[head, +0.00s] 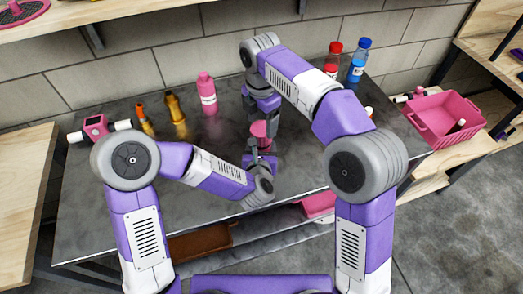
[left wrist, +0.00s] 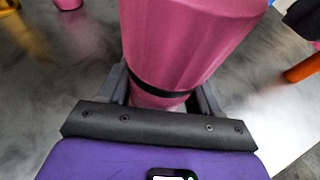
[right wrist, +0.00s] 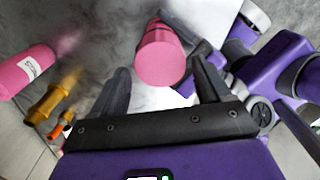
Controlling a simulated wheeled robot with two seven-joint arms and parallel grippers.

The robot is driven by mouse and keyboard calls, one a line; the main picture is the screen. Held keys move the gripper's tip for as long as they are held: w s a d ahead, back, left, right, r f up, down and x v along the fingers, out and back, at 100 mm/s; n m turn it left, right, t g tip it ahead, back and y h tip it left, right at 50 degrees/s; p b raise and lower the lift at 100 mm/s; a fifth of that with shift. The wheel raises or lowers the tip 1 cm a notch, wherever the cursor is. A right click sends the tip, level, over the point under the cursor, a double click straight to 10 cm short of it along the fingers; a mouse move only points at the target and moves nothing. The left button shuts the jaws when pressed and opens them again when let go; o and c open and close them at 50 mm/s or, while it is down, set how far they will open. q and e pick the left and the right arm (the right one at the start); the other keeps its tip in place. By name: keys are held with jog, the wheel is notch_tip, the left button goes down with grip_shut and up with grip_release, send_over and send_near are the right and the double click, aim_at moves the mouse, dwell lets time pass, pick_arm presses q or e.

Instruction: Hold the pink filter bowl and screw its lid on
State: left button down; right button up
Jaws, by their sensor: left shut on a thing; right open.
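The pink filter bowl (head: 259,129) is held above the grey table by my left gripper (head: 261,147). In the left wrist view the bowl (left wrist: 190,35) fills the upper middle, and the fingers are shut around its narrower lower part, with a dark band across it. My right gripper (right wrist: 160,95) is open and empty, above the bowl. In the right wrist view a round pink end face (right wrist: 160,62) lies between and beyond the fingertips, apart from them. I cannot tell whether this face is the lid or the bowl's own end.
A pink labelled bottle (head: 207,97), a gold fitting (head: 175,108) and an orange one (head: 145,121) stand at the back left of the table (head: 120,190). Red (head: 333,58) and blue-capped (head: 357,62) bottles stand at the back right. A pink crate (head: 440,112) is at the right.

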aim_at(261, 128)
jog(key=shift+r, duration=1.6)
jog(key=shift+f, duration=4.05)
jog(key=c, duration=0.7)
jog(key=o, duration=1)
jog(key=shift+r, duration=0.15)
